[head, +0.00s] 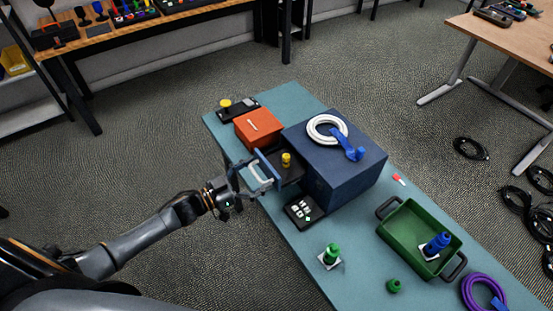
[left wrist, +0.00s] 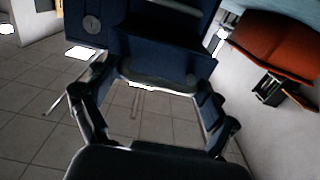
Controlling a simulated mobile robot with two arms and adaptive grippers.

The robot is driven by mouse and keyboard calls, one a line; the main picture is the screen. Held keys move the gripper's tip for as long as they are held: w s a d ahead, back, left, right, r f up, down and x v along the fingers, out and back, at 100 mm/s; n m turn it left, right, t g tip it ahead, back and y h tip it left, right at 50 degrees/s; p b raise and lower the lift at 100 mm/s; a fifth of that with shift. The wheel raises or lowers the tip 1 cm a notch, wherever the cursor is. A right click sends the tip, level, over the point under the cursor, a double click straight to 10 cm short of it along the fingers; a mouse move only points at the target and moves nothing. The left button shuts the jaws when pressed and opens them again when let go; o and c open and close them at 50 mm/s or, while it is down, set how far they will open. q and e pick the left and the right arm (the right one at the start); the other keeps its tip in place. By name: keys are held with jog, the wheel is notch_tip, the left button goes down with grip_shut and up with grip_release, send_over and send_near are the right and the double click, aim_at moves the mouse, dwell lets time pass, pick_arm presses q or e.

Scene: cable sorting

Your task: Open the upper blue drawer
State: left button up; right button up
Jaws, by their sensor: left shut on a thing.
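The blue drawer cabinet (head: 345,180) stands on the teal table. Its drawer (head: 268,167) sticks out on the left side of the cabinet, with a dark inside and a yellow-topped piece (head: 286,159) showing at it. My left gripper (head: 251,183) is shut on the pale drawer handle (head: 262,174) at the drawer's front. In the left wrist view, the gripper's fingers (left wrist: 158,110) are at both sides of the handle bar (left wrist: 160,84), in front of the blue drawer front (left wrist: 165,55). My right gripper is not in view.
A white cable coil with a blue connector (head: 354,153) lies on the cabinet. An orange box (head: 258,127) stands close behind the drawer; a black tray of white pieces (head: 303,211) is in front. A green crate (head: 400,239) and a green connector (head: 331,253) are farther right.

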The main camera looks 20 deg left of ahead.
pick_arm(q)
jog(key=v, duration=0.4)
jog(key=shift+s+a+f+p, duration=0.1)
jog(key=shift+s+a+p, duration=0.05)
jog(key=shift+s+p, duration=0.2)
jog(key=o, duration=1.4)
jog(key=v, duration=1.2)
